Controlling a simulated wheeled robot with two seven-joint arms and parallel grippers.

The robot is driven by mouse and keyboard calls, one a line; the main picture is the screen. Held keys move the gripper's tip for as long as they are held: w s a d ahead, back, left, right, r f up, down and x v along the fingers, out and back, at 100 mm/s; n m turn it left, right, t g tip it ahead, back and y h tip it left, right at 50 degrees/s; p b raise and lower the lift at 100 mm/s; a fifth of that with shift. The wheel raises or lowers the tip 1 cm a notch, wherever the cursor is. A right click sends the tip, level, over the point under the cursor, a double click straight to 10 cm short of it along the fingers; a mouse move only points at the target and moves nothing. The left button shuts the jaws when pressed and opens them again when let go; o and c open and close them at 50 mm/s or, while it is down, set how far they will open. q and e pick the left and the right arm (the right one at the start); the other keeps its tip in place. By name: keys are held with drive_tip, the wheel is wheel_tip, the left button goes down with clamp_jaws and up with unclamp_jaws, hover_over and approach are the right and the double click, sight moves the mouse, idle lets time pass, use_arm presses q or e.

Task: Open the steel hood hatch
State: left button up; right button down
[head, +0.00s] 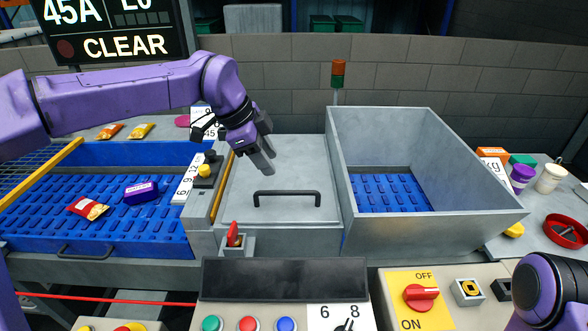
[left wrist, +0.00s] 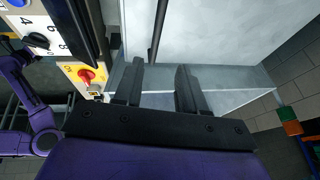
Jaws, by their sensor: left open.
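The steel hood hatch (head: 270,222) is a flat grey panel in the middle of the head view, lying closed between the blue bin and the tall grey steel box. A black bar handle (head: 287,195) stands up from its front part. My left gripper (head: 262,158) is open and empty over the hatch, behind and slightly left of the handle. In the left wrist view, the open fingers of the left gripper (left wrist: 158,88) point toward the hatch (left wrist: 210,35), and the dark handle (left wrist: 157,28) shows beyond them, roughly in line with their gap. My right gripper is not in view.
The open grey steel box (head: 430,210) rises right of the hatch. A blue bin (head: 130,225) with snack packets stands left. A red-tipped switch (head: 233,236) sits at the hatch's front left corner. A control panel with a red rotary knob (head: 421,293) and buttons lies in front.

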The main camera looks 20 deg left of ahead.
sight(285, 193)
use_arm(q)
drive_tip(key=p+x, duration=0.2)
drive_tip(key=x, duration=0.8)
drive_tip(key=shift+s, duration=0.2)
drive_tip(key=shift+s+r, duration=0.15)
drive_tip(key=shift+s, duration=0.2)
drive_tip(key=shift+w, duration=0.1)
clamp_jaws()
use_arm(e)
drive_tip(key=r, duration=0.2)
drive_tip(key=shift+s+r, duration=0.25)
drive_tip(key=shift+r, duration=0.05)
